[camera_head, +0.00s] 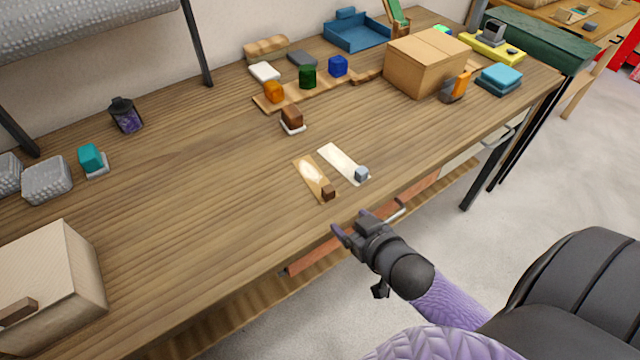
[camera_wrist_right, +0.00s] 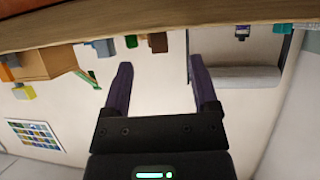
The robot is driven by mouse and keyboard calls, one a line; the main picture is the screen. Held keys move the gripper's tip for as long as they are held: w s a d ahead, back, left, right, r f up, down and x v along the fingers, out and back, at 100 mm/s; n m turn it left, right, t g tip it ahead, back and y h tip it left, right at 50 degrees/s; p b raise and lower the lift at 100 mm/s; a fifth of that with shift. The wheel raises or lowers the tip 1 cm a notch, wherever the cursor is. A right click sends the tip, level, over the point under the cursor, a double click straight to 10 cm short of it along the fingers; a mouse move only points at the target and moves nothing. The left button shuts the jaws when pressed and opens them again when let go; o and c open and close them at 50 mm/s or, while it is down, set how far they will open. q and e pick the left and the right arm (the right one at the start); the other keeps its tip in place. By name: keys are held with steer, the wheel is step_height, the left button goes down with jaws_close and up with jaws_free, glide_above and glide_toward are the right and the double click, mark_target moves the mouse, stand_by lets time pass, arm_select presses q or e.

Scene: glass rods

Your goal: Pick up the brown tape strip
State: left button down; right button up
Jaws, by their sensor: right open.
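The brown tape strip (camera_head: 309,176) lies flat on the wooden table near its front edge, with a pale patch on it and a small dark brown block (camera_head: 328,193) at its near end. A cream strip (camera_head: 340,161) with a small grey-blue block (camera_head: 361,174) lies just to its right. My right gripper (camera_head: 350,222) is open and empty off the table's front edge, nearer than the strip and apart from it. Its two fingers also show spread in the right wrist view (camera_wrist_right: 160,65), where I cannot make out the strip. My left gripper is not in view.
The wooden table (camera_head: 200,220) is clear left of the strips. A brown block on a white base (camera_head: 292,121) stands behind them. A cardboard box (camera_head: 428,64) stands at back right, and a beige box (camera_head: 50,285) at front left. A metal handle (camera_head: 497,137) juts from the front.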

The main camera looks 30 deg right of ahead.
mark_target(331, 194)
steer(key=shift+t, duration=0.4)
steer(key=w+b, duration=0.1)
steer(key=w, duration=0.2)
steer(key=w+f+b, duration=0.1)
steer(key=w, duration=0.2)
steer(key=w+b, duration=0.2)
steer(key=w, duration=0.1)
steer(key=shift+w+d+f, duration=0.15)
steer(key=shift+d, duration=0.2)
steer(key=shift+w, duration=0.3)
jaws_close()
